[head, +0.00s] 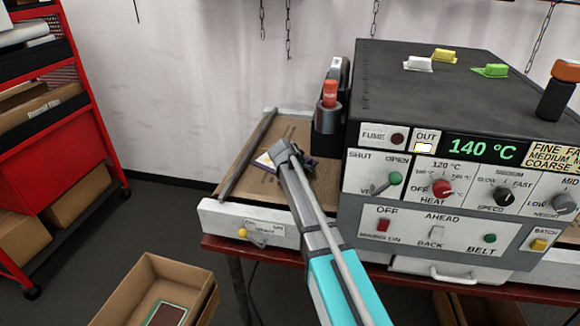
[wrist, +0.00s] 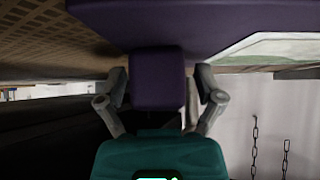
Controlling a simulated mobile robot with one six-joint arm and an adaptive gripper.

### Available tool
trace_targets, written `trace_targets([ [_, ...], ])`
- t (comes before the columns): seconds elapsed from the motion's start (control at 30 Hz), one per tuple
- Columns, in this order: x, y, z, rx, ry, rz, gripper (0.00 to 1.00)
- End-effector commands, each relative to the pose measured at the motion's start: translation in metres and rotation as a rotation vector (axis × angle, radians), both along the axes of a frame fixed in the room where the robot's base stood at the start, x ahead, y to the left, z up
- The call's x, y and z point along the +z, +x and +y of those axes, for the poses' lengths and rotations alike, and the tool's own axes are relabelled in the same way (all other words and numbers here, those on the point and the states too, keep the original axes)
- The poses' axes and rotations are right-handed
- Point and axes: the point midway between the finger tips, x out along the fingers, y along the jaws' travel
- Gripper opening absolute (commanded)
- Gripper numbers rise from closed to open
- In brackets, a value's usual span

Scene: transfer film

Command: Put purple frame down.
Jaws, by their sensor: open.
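The purple frame (wrist: 180,22) fills the top of the wrist view, with its block-like purple handle (wrist: 157,78) between my fingers. A pale green and white panel (wrist: 275,48) shows at the frame's right. My gripper (wrist: 160,92) is open around the handle, with a visible gap at the right finger; contact on the left is hard to tell. In the head view my gripper (head: 286,153) is over the brown mesh belt (head: 240,180), and it hides most of the frame there. The frame appears to lie on or very near the belt.
The grey dryer (head: 440,80) with its control panel stands just right of my gripper, its display reading 140 °C. A dark stand with a red-capped item (head: 329,95) is behind. A cardboard box (head: 150,290) is on the floor; a red rack (head: 60,140) stands left.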

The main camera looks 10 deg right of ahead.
Motion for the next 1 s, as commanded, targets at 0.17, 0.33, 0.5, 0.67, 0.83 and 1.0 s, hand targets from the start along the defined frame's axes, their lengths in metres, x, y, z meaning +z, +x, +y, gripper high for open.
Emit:
trace_targets([
  [0.17,0.0004,-0.0002,0.0000,0.000,0.000,0.000,0.86],
  [0.33,0.0004,-0.0002,0.0001,0.000,0.000,0.000,0.86],
  [0.5,0.0004,-0.0002,0.0001,0.000,0.000,0.000,0.71],
  [0.67,0.0004,-0.0002,0.0001,0.000,0.000,0.000,0.41],
  [0.83,0.0003,-0.0002,-0.0001,-0.001,-0.001,0.000,0.10],
  [1.0,0.0003,-0.0002,-0.0001,-0.001,-0.001,0.000,0.00],
])
